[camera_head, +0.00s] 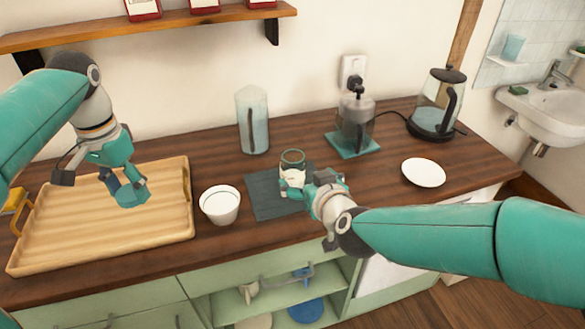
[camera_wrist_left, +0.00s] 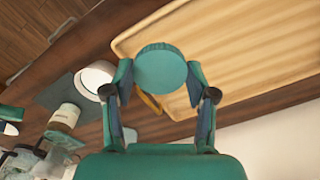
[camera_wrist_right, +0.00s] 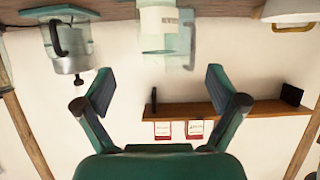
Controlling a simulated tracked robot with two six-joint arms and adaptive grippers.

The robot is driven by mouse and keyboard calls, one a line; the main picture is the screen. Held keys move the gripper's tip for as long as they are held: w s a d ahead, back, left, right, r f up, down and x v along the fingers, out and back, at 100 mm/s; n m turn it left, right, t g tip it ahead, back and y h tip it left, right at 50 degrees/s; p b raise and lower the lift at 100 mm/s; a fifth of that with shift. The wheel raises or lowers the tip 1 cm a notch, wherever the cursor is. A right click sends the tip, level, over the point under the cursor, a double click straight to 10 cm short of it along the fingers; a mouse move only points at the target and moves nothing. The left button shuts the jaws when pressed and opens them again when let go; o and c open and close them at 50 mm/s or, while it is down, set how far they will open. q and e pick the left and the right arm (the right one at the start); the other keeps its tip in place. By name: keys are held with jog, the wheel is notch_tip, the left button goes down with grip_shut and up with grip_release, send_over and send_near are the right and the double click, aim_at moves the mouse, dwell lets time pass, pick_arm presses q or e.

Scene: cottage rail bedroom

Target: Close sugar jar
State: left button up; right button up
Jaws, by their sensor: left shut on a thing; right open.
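The sugar jar (camera_head: 292,158) is a small glass jar with a pale label, standing uncovered on a dark mat. Its label shows at the top of the right wrist view (camera_wrist_right: 160,20), and the jar also shows in the left wrist view (camera_wrist_left: 65,116). My left gripper (camera_head: 125,183) is shut on a round teal lid (camera_wrist_left: 161,69), held above the wooden tray, well left of the jar. My right gripper (camera_head: 312,187) is open at the near side of the jar. Its fingers partly hide the jar's lower part, and I cannot tell whether they touch it.
A white bowl (camera_head: 220,206) stands between the tray (camera_head: 80,243) and the dark mat (camera_head: 262,198). A tall jug (camera_head: 252,122) and a french press (camera_head: 356,122) stand behind. A kettle (camera_head: 435,108) and white plate (camera_head: 423,173) are on the right.

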aim_at(296, 169)
pick_arm(q)
jog(key=shift+s+r, duration=0.1)
pick_arm(e)
jog(key=shift+x, duration=3.4)
jog(key=shift+f, duration=0.1)
pick_arm(q)
jog(key=shift+r+p, duration=0.3)
jog(key=shift+p, duration=0.1)
pick_arm(e)
jog(key=x, duration=0.5)
jog(key=shift+w+d+f, duration=0.1)
jog(key=shift+d+f, duration=0.05)
jog(key=shift+d, duration=0.1)
jog(key=c, duration=1.6)
jog(key=shift+r, duration=0.25)
